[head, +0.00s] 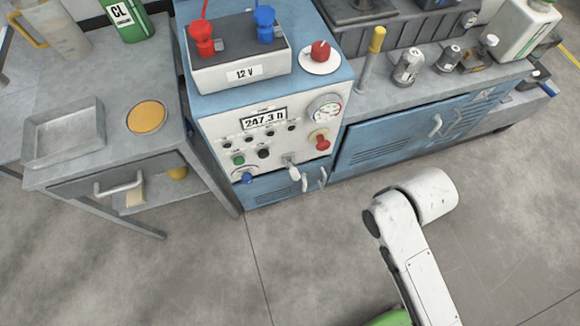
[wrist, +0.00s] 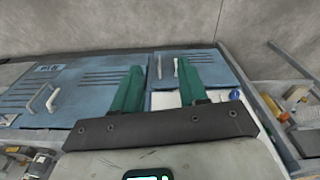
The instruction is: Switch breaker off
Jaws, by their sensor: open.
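A blue control cabinet (head: 268,195) with a white front panel (head: 215,128) stands at the centre of the head view. No label shows which one is the breaker. In the wrist view, my gripper (wrist: 159,68) is open, with two green fingers apart and nothing between them. Part of the white panel (wrist: 222,95) shows beside and behind the fingers, partly hidden by them. My gripper is not seen in the head view.
A 12 V battery box (head: 242,74) with red and blue terminals and a red rotary knob (head: 320,51) sit on the cabinet. A grey side table (head: 70,175) stands left, a blue workbench (head: 390,140) right. The floor in front (head: 190,270) is clear.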

